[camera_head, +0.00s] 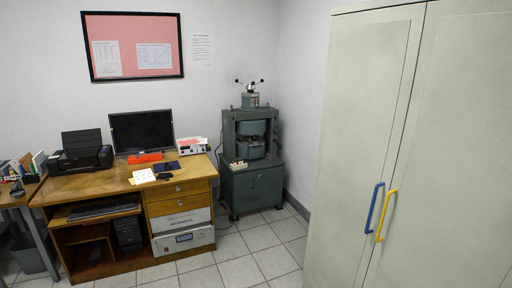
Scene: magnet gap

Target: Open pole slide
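A green-grey electromagnet machine (252,150) stands in the back corner, right of the desk. It has a frame with two round poles, one above the other (250,146), and a small dark gap between them. A handwheel with several dark knobs (250,83) sits on top. The machine rests on a cabinet base (253,188). I cannot make out the pole slide at this distance. My gripper is not in view.
A wooden desk (110,184) at left carries a monitor (141,132), a printer (82,152) and papers. A tall pale cabinet (345,130) with blue (374,207) and yellow (386,215) handles fills the right. Tiled floor (240,270) is clear in front of the machine.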

